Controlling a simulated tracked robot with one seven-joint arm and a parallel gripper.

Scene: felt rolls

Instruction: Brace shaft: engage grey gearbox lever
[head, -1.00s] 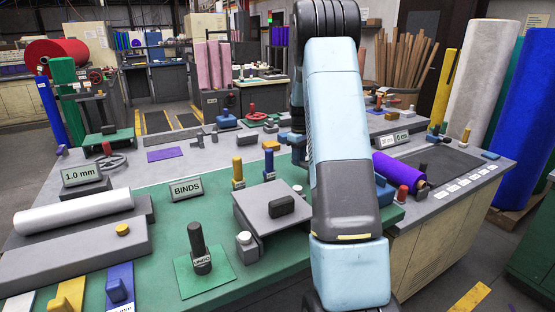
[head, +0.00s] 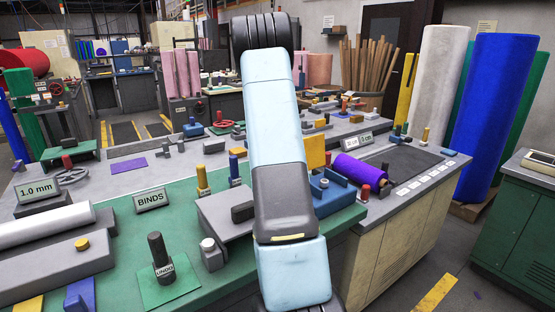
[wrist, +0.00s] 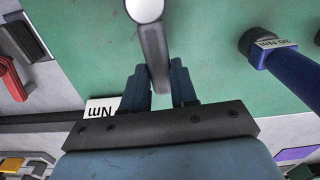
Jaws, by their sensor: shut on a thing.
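My gripper (wrist: 159,88) shows in the wrist view with its two dark blue fingers on either side of a dark grey lever-like bar (wrist: 154,48). It is shut on this bar. The bar has a pale round end (wrist: 145,8) at the picture's top, over the green mat. I cannot tell what the bar's hidden end joins. In the head view my own arm hides the gripper and the bar. A blue handle (wrist: 290,75) with a "30 Nm" label stands to the right in the wrist view, apart from the fingers.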

